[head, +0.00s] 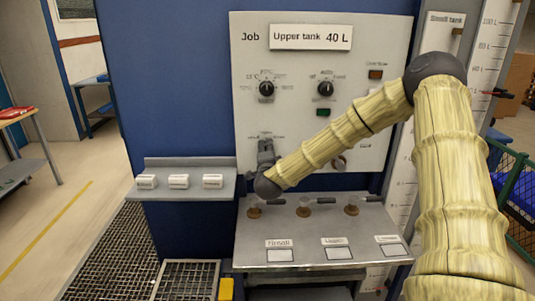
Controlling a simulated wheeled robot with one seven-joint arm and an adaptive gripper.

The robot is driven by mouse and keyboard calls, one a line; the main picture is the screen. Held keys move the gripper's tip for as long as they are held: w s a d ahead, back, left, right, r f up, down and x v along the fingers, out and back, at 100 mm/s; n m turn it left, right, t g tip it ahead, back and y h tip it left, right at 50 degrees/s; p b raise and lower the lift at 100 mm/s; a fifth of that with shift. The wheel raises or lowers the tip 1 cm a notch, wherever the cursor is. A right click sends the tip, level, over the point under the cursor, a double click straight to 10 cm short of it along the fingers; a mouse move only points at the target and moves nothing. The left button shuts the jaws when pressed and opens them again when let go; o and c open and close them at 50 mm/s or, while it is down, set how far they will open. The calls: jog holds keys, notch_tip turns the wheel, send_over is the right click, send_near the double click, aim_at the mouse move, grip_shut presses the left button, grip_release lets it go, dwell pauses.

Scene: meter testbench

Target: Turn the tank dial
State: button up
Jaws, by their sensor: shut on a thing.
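The grey control panel (345,100) carries a sign (311,37) reading "Job Upper tank 40 L". My gripper (266,145) is at the panel's lower-left dial position and is shut on the dial there. The gripper hides that dial's knob, so its pointer cannot be seen. The scale marks above it are too small to read. Two black dials, an upper-left one (266,89) and an upper-right one (326,88), sit above. Another dial (339,162) at lower right is partly hidden by my arm.
A brown button (376,74) and a green button (324,112) are on the panel. Below is a metal shelf (318,218) with several brown-handled valves. A small ledge (187,191) with labels juts out at left. A graduated tank scale (490,60) stands at right.

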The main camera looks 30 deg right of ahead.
jog(key=shift+f, duration=0.1)
jog(key=o, duration=1)
jog(key=shift+d, duration=0.1)
jog(key=shift+o, duration=0.2)
jog(key=shift+s+a, duration=0.2)
jog(key=shift+a, duration=0.05)
jog(key=v, duration=1.1)
jog(key=shift+s, duration=0.2)
jog(key=shift+a, duration=0.15)
